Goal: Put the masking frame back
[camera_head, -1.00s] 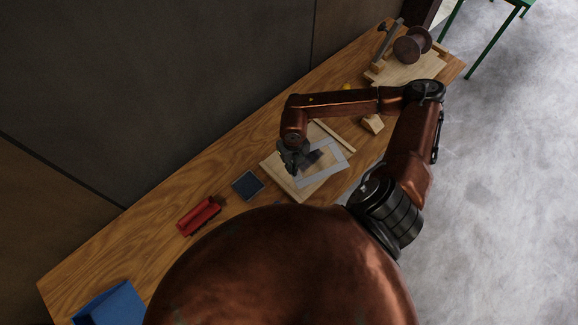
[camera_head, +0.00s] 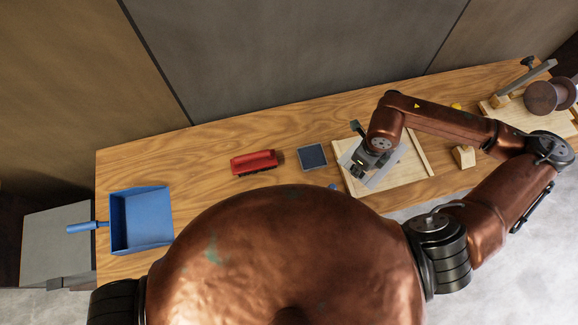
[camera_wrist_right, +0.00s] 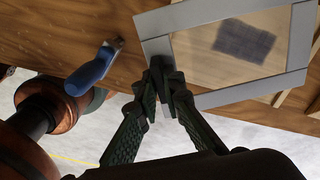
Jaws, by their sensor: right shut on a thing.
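The masking frame is a flat grey rectangular frame (camera_wrist_right: 158,48) that fills the upper part of the right wrist view. In the head view, parts of the frame (camera_head: 385,178) show beside my right gripper (camera_head: 366,163), which hides some of it. My right gripper (camera_wrist_right: 166,78) is shut on the frame's near left corner area. Behind the frame's opening is a pale wooden board (camera_head: 408,173) with a dark patch (camera_wrist_right: 244,41) on it. I cannot tell whether the frame touches the board. My left gripper is out of view.
A blue-handled tool (camera_wrist_right: 93,72) lies left of the frame. The wooden bench (camera_head: 215,150) also holds a dark square pad (camera_head: 312,156), a red object (camera_head: 254,162) and a blue dustpan (camera_head: 140,218). A wooden block (camera_head: 464,157) and a brown reel (camera_head: 550,96) stand right. Bench between red object and dustpan is clear.

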